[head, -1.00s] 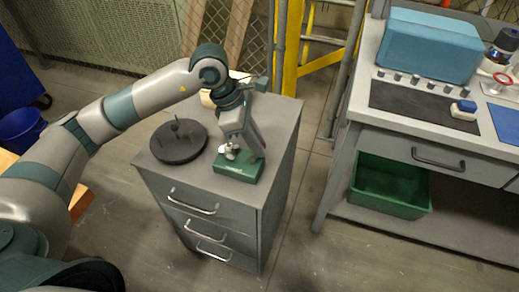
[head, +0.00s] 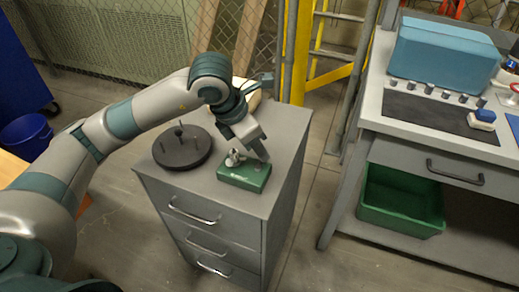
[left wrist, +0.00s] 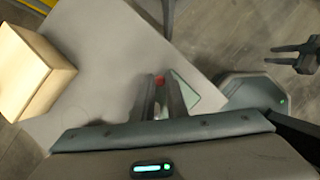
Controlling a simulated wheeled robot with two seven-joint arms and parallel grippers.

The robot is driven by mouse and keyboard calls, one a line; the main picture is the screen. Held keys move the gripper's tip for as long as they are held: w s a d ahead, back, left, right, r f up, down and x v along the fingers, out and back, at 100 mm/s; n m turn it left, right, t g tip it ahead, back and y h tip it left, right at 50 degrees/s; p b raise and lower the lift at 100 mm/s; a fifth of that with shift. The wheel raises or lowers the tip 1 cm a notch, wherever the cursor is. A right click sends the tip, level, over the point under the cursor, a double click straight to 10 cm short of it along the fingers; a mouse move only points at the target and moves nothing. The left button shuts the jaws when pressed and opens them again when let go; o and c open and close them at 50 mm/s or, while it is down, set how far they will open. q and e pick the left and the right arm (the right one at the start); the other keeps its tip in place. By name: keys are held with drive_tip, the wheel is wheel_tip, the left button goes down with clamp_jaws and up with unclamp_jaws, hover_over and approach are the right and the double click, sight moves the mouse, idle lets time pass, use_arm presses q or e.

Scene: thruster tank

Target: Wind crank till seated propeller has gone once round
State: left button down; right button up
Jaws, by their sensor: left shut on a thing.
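A green box (head: 243,175) sits on the grey cabinet top near its front right. A small silver propeller (head: 235,158) stands on it, towards its left. My left gripper (head: 262,153) comes down behind the box's right part, beside the propeller. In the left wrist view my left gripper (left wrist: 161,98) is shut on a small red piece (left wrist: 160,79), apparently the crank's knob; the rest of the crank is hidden. A dark forked shape, apparently my right gripper (left wrist: 274,55), shows in the left wrist view with its fingers apart and nothing between them.
A dark round disc (head: 182,148) with upright pegs lies left of the box on the cabinet (head: 210,185). A pale block (left wrist: 32,70) stands at the cabinet's back edge. The workbench (head: 365,112) to the right is apart from the cabinet, with floor between them.

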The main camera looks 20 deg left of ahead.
use_arm(q)
drive_tip(key=shift+r, duration=0.1)
drive_tip(key=c, duration=1.8)
unclamp_jaws()
drive_tip(key=shift+o, duration=0.2)
drive_tip(key=v, duration=1.7)
drive_tip(key=shift+a, duration=0.15)
use_arm(e)
drive_tip(key=shift+s+d, duration=0.25)
drive_tip(key=shift+d, duration=0.1)
use_arm(q)
drive_tip(key=shift+s+r, duration=0.1)
use_arm(e)
drive_tip(key=shift+w+a+r, duration=0.1)
